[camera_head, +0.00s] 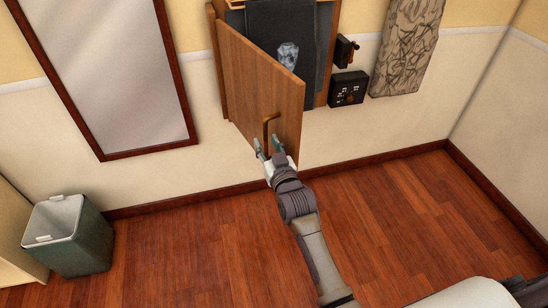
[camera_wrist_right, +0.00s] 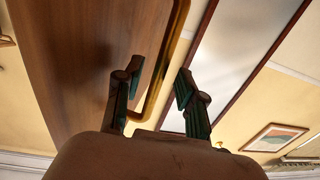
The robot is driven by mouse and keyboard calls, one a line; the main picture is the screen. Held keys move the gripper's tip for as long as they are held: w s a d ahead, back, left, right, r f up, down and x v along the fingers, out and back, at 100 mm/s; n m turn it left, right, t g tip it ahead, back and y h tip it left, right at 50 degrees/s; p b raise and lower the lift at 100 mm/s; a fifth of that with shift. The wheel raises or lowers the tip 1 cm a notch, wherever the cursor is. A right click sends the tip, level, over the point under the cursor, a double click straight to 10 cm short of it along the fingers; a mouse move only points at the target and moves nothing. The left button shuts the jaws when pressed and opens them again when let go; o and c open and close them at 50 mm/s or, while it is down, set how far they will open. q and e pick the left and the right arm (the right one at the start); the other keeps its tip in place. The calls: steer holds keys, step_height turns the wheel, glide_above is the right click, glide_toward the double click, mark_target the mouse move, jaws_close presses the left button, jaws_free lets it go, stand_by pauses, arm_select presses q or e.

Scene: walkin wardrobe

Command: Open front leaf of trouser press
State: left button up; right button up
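The wooden front leaf (camera_head: 250,80) of the trouser press stands swung out from the wall, hinged on its left side. Behind it the dark inside of the press (camera_head: 322,70) shows, with a dark cloth (camera_head: 283,22) bearing a pale patch. A brass handle (camera_head: 266,128) is on the leaf near its free edge; it also shows in the right wrist view (camera_wrist_right: 174,50). My right gripper (camera_head: 267,146) is at the handle's lower end. Its fingers are apart, and the handle's lower part runs between them, closer to one finger; contact is unclear. My left gripper is not in view.
Two black control boxes (camera_head: 348,89) are on the wall right of the press, near a patterned grey panel (camera_head: 408,45). A framed mirror (camera_head: 110,70) hangs at left. A green bin (camera_head: 68,236) stands at lower left. The wooden floor (camera_head: 190,250) between is clear.

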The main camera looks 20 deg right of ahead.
steer(key=s, duration=1)
steer(key=shift+d, duration=0.15)
steer(key=shift+s, duration=0.1)
